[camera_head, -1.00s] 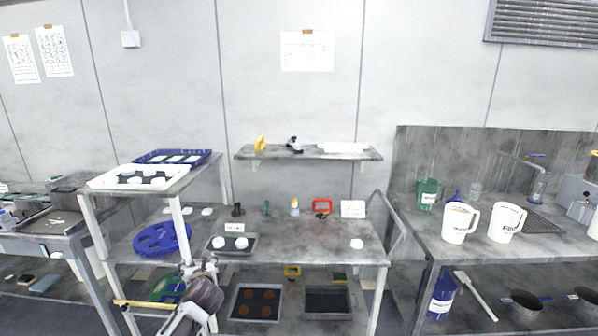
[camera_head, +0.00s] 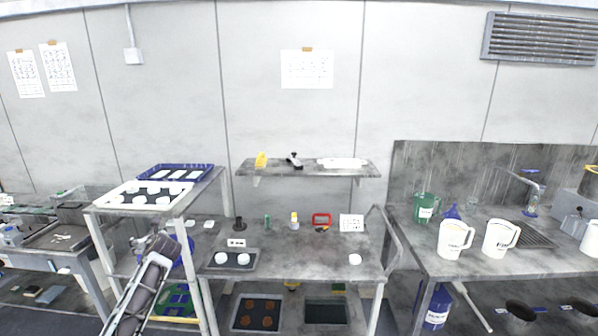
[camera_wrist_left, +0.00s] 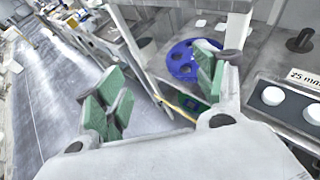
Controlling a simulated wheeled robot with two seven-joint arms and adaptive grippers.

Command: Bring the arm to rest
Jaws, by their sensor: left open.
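My left arm comes in from the lower left in the head view, and its gripper (camera_head: 152,241) is in front of the left end of the middle bench. In the left wrist view the two fingers with green pads (camera_wrist_left: 160,88) stand wide apart with nothing between them. The blue perforated disc (camera_wrist_left: 183,62) lies beyond the fingers, apart from them; in the head view my arm partly hides it. My right arm is not in view.
A raised shelf at left bears a white tray (camera_head: 98,201) with several white pucks and a blue tray (camera_head: 207,169). The middle bench (camera_head: 310,262) holds a small dark tray (camera_head: 213,266) with two pucks. White jugs (camera_head: 452,240) stand at right.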

